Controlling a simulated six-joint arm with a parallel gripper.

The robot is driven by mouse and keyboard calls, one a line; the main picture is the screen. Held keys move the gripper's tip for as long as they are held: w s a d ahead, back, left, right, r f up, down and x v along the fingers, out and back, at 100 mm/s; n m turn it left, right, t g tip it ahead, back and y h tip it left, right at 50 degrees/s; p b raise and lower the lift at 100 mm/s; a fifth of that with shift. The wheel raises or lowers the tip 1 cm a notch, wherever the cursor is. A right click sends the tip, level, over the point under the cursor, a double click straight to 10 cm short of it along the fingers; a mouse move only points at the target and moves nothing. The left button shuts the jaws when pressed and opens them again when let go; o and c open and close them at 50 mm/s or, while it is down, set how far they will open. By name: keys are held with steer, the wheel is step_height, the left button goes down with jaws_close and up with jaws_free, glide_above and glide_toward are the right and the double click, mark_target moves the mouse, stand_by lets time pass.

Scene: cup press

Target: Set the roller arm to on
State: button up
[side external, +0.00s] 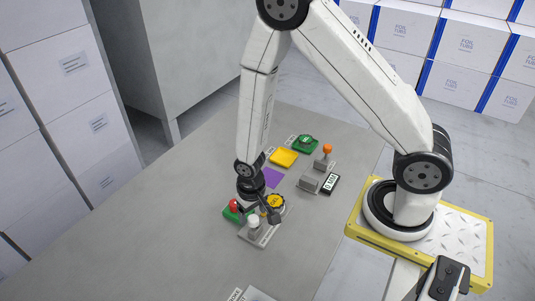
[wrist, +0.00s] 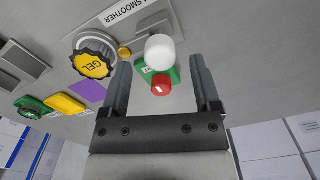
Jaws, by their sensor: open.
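No label reading "roller arm" is legible. A white ball knob (wrist: 159,49) stands on a grey plate (wrist: 95,18) with a partly seen label ending in "SMOOTHER". It also shows in the side external view (side external: 254,220). An orange ball-topped lever (side external: 327,149) stands upright farther back; I cannot tell which lever is the roller arm. My gripper (wrist: 158,64) is open, its fingers to either side of the white knob in the wrist view, with nothing clamped between them. It hangs low over the plate in the side view (side external: 258,207); contact cannot be told.
A red button (wrist: 161,85) on a green base is close by the white knob. A yellow "GEL" dial (wrist: 95,60) shares the plate. A purple patch (side external: 271,178), yellow pad (side external: 284,157), green item (side external: 305,144) and small display (side external: 330,184) lie behind. The table's left side is clear.

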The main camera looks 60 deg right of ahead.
steer(key=shift+f, duration=1.2)
jaws_close()
stand_by(0.7)
